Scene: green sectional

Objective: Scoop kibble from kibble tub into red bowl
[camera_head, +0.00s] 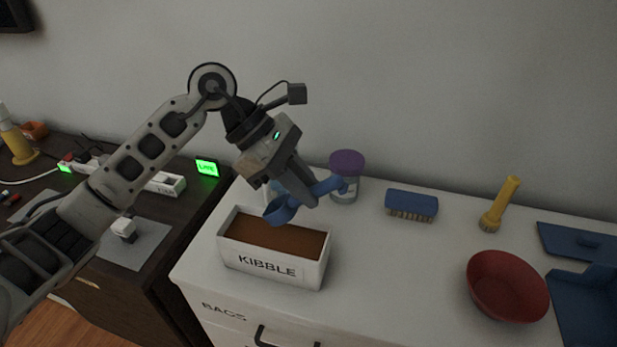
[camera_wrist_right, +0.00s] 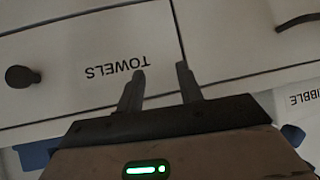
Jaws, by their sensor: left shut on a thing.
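The kibble tub (camera_head: 275,268) is a white box labelled KIBBLE, full of brown kibble, on the white cabinet top. A corner of it shows at the right of the right wrist view (camera_wrist_right: 303,99). My left gripper (camera_head: 308,196) is shut on the handle of a blue scoop (camera_head: 280,210), over the back part of the tub. The scoop's cup hangs at the kibble's back edge; I cannot tell whether it touches or holds any. The red bowl (camera_head: 507,287) stands at the right and looks empty. My right gripper (camera_wrist_right: 161,70) is open and empty before a drawer front labelled TOWELS.
A purple-lidded jar (camera_head: 346,177) stands behind the scoop's handle. A blue brush (camera_head: 411,204), a yellow flashlight (camera_head: 500,204) and blue dustpan-like pieces (camera_head: 585,300) lie around the bowl. The top between tub and bowl is clear. A dark, cluttered desk (camera_head: 180,210) adjoins at left.

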